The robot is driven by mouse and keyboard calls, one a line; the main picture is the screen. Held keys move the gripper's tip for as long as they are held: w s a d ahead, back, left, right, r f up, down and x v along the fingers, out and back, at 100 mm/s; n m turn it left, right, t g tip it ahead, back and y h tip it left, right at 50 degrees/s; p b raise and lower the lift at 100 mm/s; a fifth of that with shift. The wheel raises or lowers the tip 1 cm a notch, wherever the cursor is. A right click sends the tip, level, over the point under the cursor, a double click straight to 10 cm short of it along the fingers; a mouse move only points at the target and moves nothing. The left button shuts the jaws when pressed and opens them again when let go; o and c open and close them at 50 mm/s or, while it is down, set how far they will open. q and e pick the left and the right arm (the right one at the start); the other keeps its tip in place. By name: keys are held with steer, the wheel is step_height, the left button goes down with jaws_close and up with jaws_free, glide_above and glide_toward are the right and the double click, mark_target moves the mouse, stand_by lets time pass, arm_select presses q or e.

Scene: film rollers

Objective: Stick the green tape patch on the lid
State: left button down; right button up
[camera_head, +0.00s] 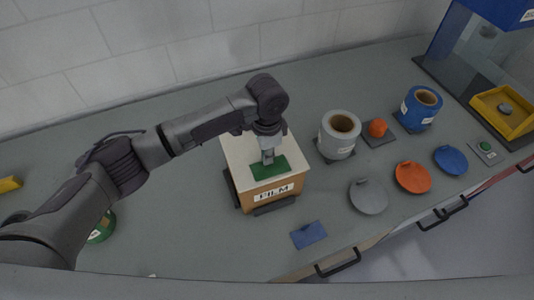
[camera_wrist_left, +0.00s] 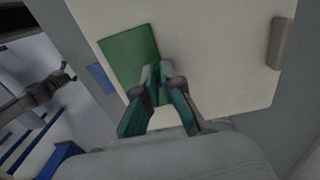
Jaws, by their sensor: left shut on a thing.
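The green tape patch (camera_head: 270,168) is at the front part of the white lid (camera_head: 240,150) of the box labelled FILM (camera_head: 273,191). My left gripper (camera_head: 267,158) points down over the lid and is shut on the patch near its edge. In the left wrist view the green patch (camera_wrist_left: 131,58) looks flat against or just above the lid (camera_wrist_left: 215,50), with the fingertips (camera_wrist_left: 158,88) at its corner. I cannot tell whether the patch is fully touching the lid. My right gripper is not in view.
A blue patch (camera_head: 309,234) lies on the counter in front of the box. To the right stand a grey roll (camera_head: 338,137) and a blue roll (camera_head: 419,109), with grey, orange and blue discs (camera_head: 412,178) in front. A yellow tray (camera_head: 503,112) is at far right.

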arm_select(q)
steer(key=shift+s+f, duration=0.1)
steer(key=shift+f, duration=0.05)
steer(key=c, duration=1.2)
jaws_free()
steer(key=shift+c, duration=0.2)
steer(key=shift+o, duration=0.2)
steer(key=o, duration=0.5)
steer(key=shift+o, duration=0.2)
steer(key=shift+r, duration=0.2)
steer(key=shift+r+p, duration=3.4)
steer(key=shift+p, duration=0.45)
